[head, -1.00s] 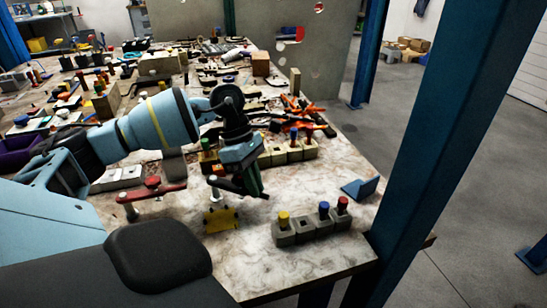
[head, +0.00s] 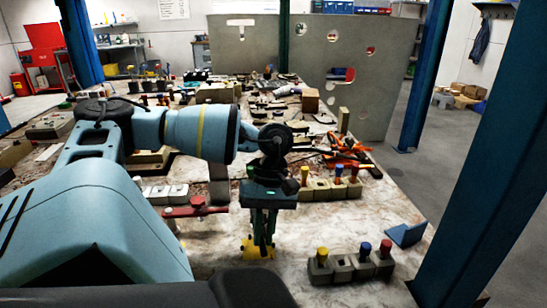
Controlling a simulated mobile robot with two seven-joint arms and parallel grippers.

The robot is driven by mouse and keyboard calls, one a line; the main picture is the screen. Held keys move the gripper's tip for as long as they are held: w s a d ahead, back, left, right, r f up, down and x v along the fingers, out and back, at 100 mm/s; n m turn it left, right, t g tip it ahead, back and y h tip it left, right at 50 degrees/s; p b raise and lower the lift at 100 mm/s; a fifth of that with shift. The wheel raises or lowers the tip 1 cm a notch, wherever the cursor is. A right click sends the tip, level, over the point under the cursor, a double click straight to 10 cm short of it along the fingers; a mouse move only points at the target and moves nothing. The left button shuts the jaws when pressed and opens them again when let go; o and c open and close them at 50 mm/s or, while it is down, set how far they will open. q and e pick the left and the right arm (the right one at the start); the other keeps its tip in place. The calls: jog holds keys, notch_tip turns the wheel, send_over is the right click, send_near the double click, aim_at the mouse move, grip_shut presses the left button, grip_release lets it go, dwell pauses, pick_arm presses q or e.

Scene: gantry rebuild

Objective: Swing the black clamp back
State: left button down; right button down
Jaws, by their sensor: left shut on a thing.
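My left gripper (head: 264,243) comes in from the left and points down over the table. Its fingers are shut on the black clamp, just in front of and above a yellow base (head: 250,250). The clamp's dark arm is almost wholly hidden behind my fingers and wrist, so I cannot tell its angle. My right gripper is out of view.
A grey block row with coloured pegs (head: 347,266) stands front right, and a blue angled piece (head: 406,234) lies beyond it. Pale peg blocks (head: 328,189) and orange-handled tools (head: 349,149) lie behind. A blue post (head: 480,170) rises at the table's right edge.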

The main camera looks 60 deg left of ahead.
pick_arm(q)
jog(key=shift+s+a+m, duration=0.15)
jog(key=shift+s+m, duration=0.25)
jog(key=shift+m, duration=0.1)
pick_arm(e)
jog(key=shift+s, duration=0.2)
pick_arm(q)
jog(key=c, duration=1.5)
grip_release()
jog(key=shift+s, duration=0.1)
jog(key=shift+o, duration=0.2)
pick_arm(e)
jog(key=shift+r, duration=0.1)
pick_arm(q)
jog(key=v, duration=0.5)
jog(key=shift+w+r+b, duration=0.35)
jog(key=shift+v, duration=1)
jog(key=shift+a, duration=0.1)
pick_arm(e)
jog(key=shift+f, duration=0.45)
